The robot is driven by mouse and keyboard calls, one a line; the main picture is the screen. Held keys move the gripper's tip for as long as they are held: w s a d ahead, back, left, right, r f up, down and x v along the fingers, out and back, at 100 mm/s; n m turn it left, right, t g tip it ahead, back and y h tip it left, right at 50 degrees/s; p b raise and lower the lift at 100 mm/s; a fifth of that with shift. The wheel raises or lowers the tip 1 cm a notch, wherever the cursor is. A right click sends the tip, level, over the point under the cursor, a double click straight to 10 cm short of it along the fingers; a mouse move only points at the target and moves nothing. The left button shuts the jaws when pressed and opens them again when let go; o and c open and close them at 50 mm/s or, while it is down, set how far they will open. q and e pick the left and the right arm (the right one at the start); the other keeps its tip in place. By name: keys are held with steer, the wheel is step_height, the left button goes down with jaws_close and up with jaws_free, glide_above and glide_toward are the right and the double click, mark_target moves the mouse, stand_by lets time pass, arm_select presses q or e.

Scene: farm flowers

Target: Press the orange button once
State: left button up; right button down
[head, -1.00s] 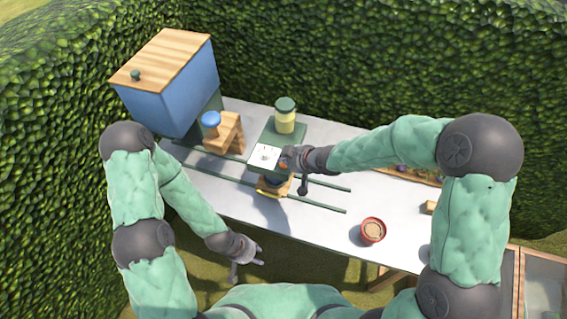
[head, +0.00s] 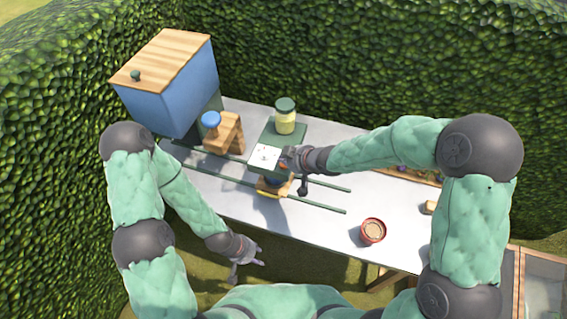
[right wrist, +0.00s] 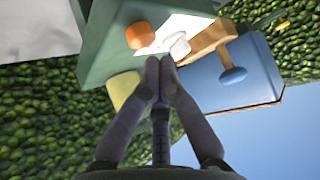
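The orange button (right wrist: 139,35) is a round knob on a green box (right wrist: 95,55) in the right wrist view, beside a white panel (right wrist: 190,22). In the head view it is mostly hidden by my right gripper (head: 288,160). In the right wrist view my right gripper's fingertips (right wrist: 160,63) are together and empty, just below and right of the button in the picture. I cannot tell whether they touch the box. My left gripper (head: 248,270) is open and empty, off the table's front edge.
A yellow jar (head: 285,117) with a green lid stands on the green box. A blue knob (head: 211,119) on a wooden block and a blue bin (head: 165,90) are at left. Rails (head: 318,207) cross the table. A red-brown pot (head: 373,230) stands at right.

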mark_target(284, 166)
steer(key=shift+f, duration=0.4)
steer(key=shift+f+b, duration=0.6)
steer(key=shift+b, duration=0.1)
stand_by(0.6)
steer(key=shift+r, duration=0.1)
stand_by(0.4)
steer(key=shift+r+p, duration=0.95)
steer(key=shift+p, duration=0.15)
step_height(284, 166, up, 5)
steer(key=p, duration=0.5)
stand_by(0.4)
